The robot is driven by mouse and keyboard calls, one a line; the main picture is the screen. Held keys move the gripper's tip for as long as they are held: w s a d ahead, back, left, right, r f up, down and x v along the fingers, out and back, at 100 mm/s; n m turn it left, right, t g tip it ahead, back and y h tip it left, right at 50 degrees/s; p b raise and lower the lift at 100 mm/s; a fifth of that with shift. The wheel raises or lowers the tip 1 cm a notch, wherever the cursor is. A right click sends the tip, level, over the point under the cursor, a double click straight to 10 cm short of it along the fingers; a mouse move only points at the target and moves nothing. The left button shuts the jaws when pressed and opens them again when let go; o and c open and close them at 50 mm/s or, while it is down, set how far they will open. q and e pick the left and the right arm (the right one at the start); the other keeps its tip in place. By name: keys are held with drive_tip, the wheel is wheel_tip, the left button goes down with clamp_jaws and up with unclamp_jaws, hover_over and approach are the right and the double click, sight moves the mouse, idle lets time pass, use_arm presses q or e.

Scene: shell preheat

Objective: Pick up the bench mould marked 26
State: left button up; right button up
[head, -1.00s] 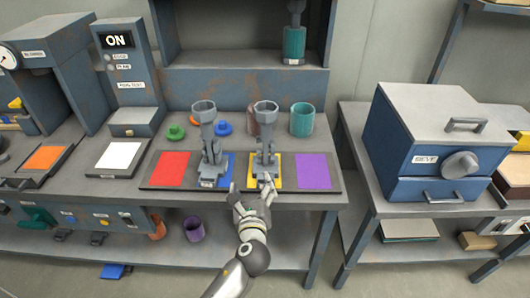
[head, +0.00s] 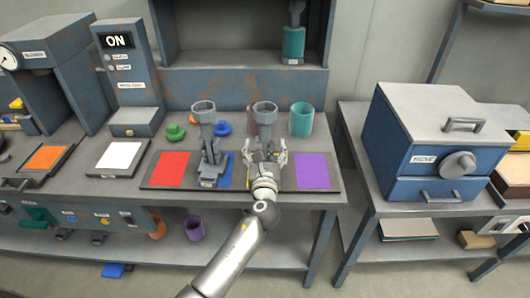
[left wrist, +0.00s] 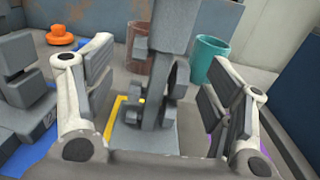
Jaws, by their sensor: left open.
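Two grey bench moulds with tall stems and cup-shaped tops stand on a mat of coloured squares. One mould (head: 265,115) stands on the yellow square, the other mould (head: 206,130) on the blue square to its left. I cannot read a 26 on either. My left gripper (head: 265,154) is open, with its fingers on both sides of the mould on the yellow square. In the left wrist view that mould (left wrist: 150,105) stands upright between the fingers of the gripper (left wrist: 163,98), with gaps on both sides. The arm hides its lower part in the head view. My right gripper is out of view.
The mat (head: 240,185) also has a red square (head: 170,168) and a purple square (head: 312,170). Behind are a teal cup (head: 301,119), a brownish cup (left wrist: 139,45), a green knob (head: 176,132) and a blue one (head: 223,128). The other mould stands close on the left.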

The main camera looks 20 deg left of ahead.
use_arm(q)
drive_tip(key=shift+x, duration=1.25)
drive_tip(key=shift+c, duration=0.4)
drive_tip(key=c, duration=1.2)
drive_tip(key=shift+c, duration=1)
drive_tip(key=shift+r, duration=0.15)
